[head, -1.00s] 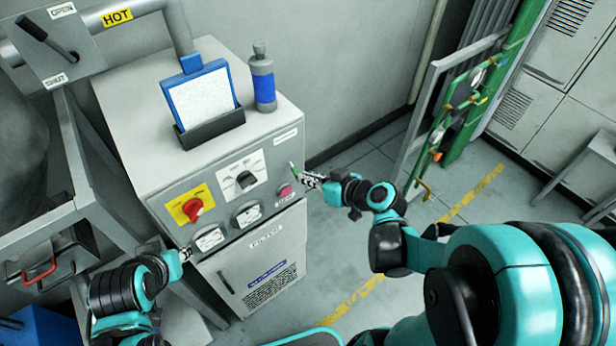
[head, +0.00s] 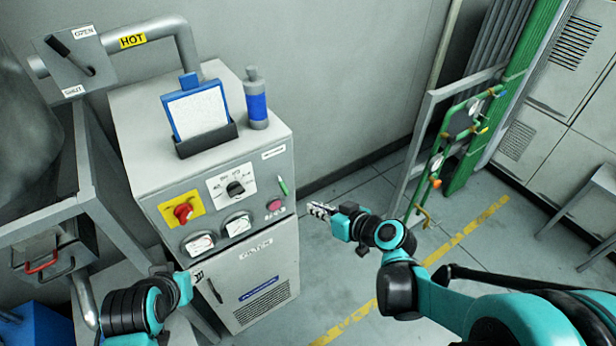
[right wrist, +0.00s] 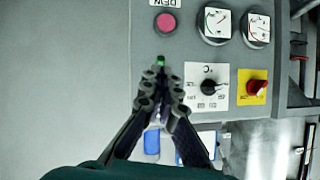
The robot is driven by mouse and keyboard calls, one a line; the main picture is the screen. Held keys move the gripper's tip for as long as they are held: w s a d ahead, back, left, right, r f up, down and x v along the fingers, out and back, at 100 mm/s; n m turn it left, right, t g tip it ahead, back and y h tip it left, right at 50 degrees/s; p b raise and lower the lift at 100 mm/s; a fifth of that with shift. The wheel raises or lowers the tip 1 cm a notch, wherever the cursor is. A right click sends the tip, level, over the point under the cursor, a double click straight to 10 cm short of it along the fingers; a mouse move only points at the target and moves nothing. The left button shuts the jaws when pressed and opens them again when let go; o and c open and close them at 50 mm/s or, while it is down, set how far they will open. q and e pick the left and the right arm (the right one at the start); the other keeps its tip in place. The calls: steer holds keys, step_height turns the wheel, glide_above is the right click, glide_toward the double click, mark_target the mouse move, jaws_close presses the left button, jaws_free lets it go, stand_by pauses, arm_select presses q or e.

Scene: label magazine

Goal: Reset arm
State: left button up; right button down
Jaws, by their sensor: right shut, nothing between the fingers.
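My right gripper (head: 318,209) is shut and empty, in the air to the right of the grey control cabinet (head: 270,262).
The panel has a red knob (head: 183,212), a black knob (head: 235,188), two gauges and a pink button (head: 274,205). A clipboard (head: 196,112) and blue bottle (head: 257,100) stand on top. A green frame (head: 440,165) stands right. Floor between is clear.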

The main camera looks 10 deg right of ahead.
steer(key=shift+s, duration=0.1)
steer(key=s+d+f+m+g+h+b, duration=0.1)
steer(key=s+d+f+g+h+b, duration=0.1)
steer(key=s, duration=0.4)
steer(key=s+d+f+m+g+h+b, duration=0.1)
steer(key=s+f+m+h+b, duration=0.1)
steer(key=s+f+h+b, duration=0.2)
steer(key=s+f+b, duration=0.1)
steer(key=s+b, duration=0.1)
steer(key=shift+s+d+g+b, duration=0.25)
steer(key=shift+d+g+b, duration=0.15)
